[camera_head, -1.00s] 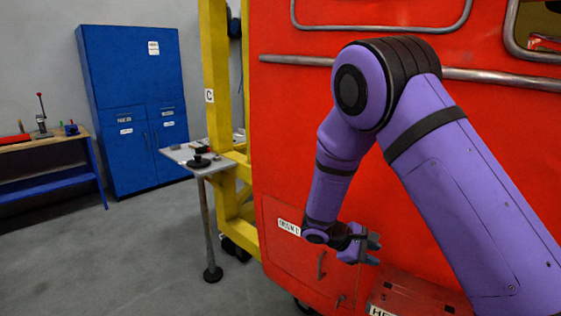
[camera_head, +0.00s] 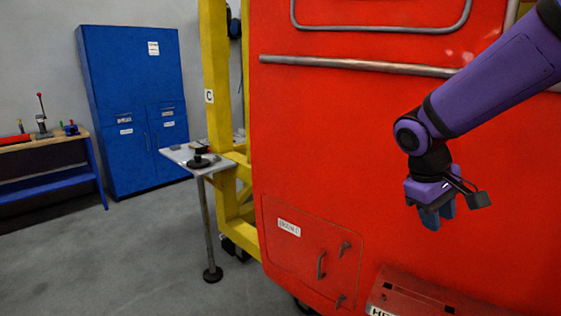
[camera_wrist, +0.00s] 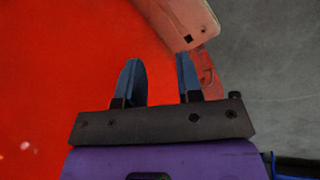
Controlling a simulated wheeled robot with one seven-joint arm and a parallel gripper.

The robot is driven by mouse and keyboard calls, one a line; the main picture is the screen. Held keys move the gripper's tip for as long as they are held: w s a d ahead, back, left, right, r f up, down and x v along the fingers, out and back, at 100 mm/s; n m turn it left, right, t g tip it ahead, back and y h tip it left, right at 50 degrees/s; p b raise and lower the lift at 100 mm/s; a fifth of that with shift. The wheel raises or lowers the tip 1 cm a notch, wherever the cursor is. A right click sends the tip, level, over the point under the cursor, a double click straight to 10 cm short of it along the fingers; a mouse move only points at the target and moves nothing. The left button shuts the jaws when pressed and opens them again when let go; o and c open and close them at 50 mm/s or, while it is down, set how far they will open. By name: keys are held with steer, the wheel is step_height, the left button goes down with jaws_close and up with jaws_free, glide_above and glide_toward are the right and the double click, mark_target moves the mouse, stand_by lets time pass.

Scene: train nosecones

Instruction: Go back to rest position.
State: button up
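My gripper (camera_head: 437,216) hangs pointing down in front of the red train nosecone (camera_head: 330,140), at the right of the head view. In the wrist view my gripper (camera_wrist: 160,75) shows two dark blue fingers spread apart with nothing between them. The nosecone (camera_wrist: 50,70) fills the left of the wrist view. A hatch (camera_head: 298,255) with a white label, a handle and latches sits low on the nosecone and looks closed.
A red ledge (camera_head: 425,295) juts out below my gripper. A grey handrail (camera_head: 350,66) crosses the nosecone. A yellow frame (camera_head: 217,90), a small grey table (camera_head: 205,165), a blue cabinet (camera_head: 135,110) and a workbench (camera_head: 45,145) stand left. Grey floor (camera_head: 130,255) is clear.

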steer(key=s+r+m+t+y, duration=0.2)
steer(key=s+r, duration=0.2)
steer(key=s, duration=0.4)
steer(key=s+r+m+t+y, duration=0.2)
steer(key=s+r+t, duration=0.1)
steer(key=s, duration=0.6)
steer(key=shift+s+r, duration=0.15)
steer(key=shift+r, duration=0.7)
steer(key=shift+o, duration=0.4)
